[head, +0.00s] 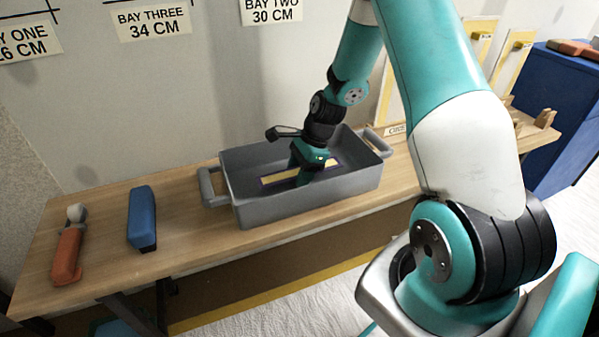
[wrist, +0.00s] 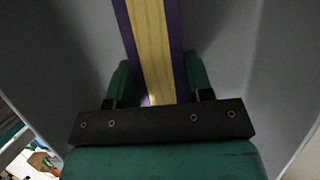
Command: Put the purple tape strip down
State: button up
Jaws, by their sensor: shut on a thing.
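The purple tape strip (head: 282,176) is a long yellow strip with purple edges. It lies inside or just above the grey tray (head: 240,204) on the wooden bench. My gripper (head: 311,172) reaches down into the tray and is shut on the strip. In the wrist view the strip (wrist: 152,45) runs up and away from between my two green fingers (wrist: 158,85), with grey tray walls on both sides. I cannot tell whether the strip touches the tray floor.
A blue block-shaped tool (head: 142,217) and an orange-handled roller (head: 69,247) lie on the bench (head: 105,208) left of the tray. The tray has raised handles at both ends. A blue cabinet (head: 565,110) stands at the right. Bay labels hang on the wall.

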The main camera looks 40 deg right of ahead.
jog(key=o, duration=1)
jog(key=shift+f, duration=0.1)
jog(key=shift+c, duration=0.2)
jog(key=p+v, duration=0.4)
jog(key=v, duration=0.8)
jog(key=s+a+r+n, duration=0.3)
jog(key=a+r+n, duration=0.35)
jog(key=a, duration=0.25)
jog(key=s+a+r+n, duration=0.4)
jog(key=a+r+n, duration=0.1)
jog(key=a+n, duration=0.35)
jog(key=s+a+r+n, duration=0.2)
jog(key=s+a+n, duration=0.2)
jog(key=s+n, duration=0.2)
jog(key=s+a+r+n+g, duration=0.1)
jog(key=s+a+r+n, duration=0.1)
jog(key=s+a+n, duration=0.3)
jog(key=s+n, duration=0.2)
jog(key=s, duration=0.1)
jog(key=shift+r, duration=0.35)
jog(key=shift+s+a, duration=0.1)
jog(key=shift+a, duration=0.05)
